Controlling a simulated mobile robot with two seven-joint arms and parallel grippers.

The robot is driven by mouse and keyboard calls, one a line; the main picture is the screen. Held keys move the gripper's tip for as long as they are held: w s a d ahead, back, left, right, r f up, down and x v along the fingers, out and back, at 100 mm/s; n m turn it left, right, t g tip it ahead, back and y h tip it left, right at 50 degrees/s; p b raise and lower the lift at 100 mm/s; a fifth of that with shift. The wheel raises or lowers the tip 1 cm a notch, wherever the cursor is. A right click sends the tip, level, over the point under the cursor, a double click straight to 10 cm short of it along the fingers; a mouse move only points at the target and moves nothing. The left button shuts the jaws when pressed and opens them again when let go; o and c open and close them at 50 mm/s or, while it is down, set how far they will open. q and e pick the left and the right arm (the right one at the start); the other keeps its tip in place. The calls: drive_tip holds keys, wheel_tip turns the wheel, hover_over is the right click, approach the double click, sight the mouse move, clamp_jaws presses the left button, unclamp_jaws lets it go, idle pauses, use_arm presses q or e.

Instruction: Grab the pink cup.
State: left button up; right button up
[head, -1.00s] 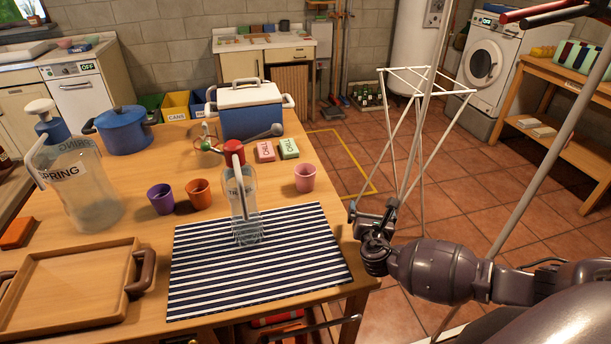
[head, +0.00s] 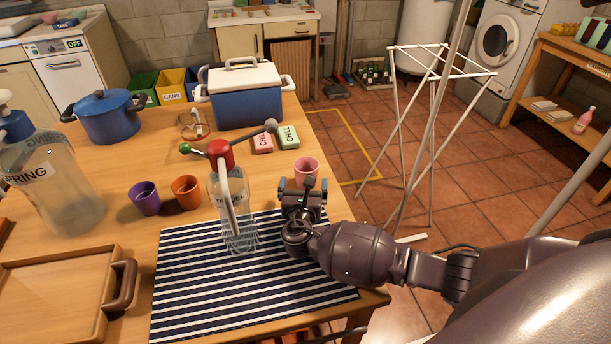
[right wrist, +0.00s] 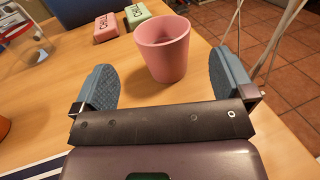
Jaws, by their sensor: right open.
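The pink cup (head: 307,170) stands upright on the wooden table, just beyond my right gripper (head: 303,187) in the head view, which hides its lower part. In the right wrist view the pink cup (right wrist: 163,47) is whole and empty-looking, ahead of my right gripper (right wrist: 163,88). The gripper's two blue-grey fingers are wide apart, one to each side of the cup's near side, and do not touch it. My left gripper is not in view.
A clear bottle with a red top (head: 220,155) stands left of my right gripper on a striped mat (head: 190,290). Purple (head: 145,199) and orange (head: 186,191) cups stand further left. Pink (head: 262,142) and green (head: 288,137) boxes lie behind the pink cup. The table's right edge is close.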

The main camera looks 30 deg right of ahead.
sight(306, 172)
drive_tip(key=b+x, duration=0.1)
drive_tip(key=x, duration=0.2)
drive_tip(key=shift+f, duration=0.2)
drive_tip(key=shift+w+d+r, duration=0.1)
drive_tip(key=shift+w+d, duration=0.05)
drive_tip(key=shift+w, duration=0.05)
drive_tip(key=b+x, duration=0.2)
drive_tip(key=x, duration=0.2)
drive_tip(key=shift+b, duration=0.35)
drive_tip(key=shift+w+d, duration=0.1)
drive_tip(key=shift+d, duration=0.05)
drive_tip(key=shift+r, duration=0.25)
drive_tip(key=shift+c, duration=1.3)
drive_tip(key=c, duration=0.6)
drive_tip(key=shift+c, duration=0.2)
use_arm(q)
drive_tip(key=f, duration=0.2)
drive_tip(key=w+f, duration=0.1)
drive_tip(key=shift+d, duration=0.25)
